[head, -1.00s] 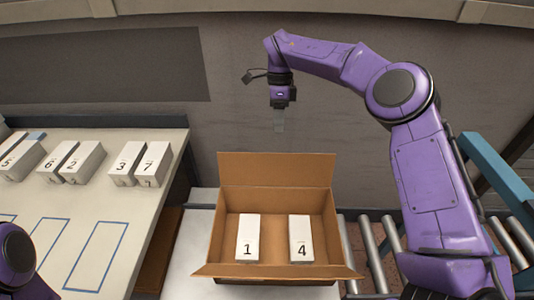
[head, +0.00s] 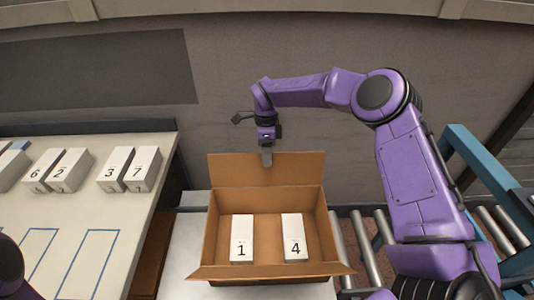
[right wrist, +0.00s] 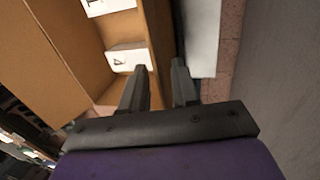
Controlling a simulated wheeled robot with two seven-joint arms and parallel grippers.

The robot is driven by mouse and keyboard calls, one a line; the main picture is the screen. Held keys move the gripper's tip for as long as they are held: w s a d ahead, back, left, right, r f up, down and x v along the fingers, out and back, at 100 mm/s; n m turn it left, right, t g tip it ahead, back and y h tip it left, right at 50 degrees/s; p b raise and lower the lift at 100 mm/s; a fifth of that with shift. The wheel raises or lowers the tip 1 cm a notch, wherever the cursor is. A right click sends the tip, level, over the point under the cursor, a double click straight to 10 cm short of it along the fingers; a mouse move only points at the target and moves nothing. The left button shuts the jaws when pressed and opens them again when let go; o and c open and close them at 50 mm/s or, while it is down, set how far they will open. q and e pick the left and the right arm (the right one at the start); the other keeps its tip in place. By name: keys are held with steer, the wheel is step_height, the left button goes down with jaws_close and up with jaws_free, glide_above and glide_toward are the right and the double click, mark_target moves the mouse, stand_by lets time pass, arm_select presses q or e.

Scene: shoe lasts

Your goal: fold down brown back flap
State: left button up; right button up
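An open brown box (head: 207,235) stands in the middle of the head view. Its brown back flap (head: 235,170) stands upright at the far side. My right gripper (head: 266,158) is at the middle of that flap's top edge, pointing down, with a finger showing in front of it. In the right wrist view the two fingers of this gripper (right wrist: 160,82) are apart, with brown cardboard seen between and beyond them. Contact with the flap cannot be told. My left gripper is out of view; only a bit of purple arm shows at the lower left.
White blocks 1 (head: 241,240) and 4 (head: 294,238) stand inside the box. The table (head: 130,215) at left holds several numbered white blocks and blue outlines. Conveyor rollers (head: 362,245) and a blue frame (head: 480,165) lie to the right. A grey wall is behind.

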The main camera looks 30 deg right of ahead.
steer(key=shift+c, duration=0.3)
jaws_close()
stand_by(1.1)
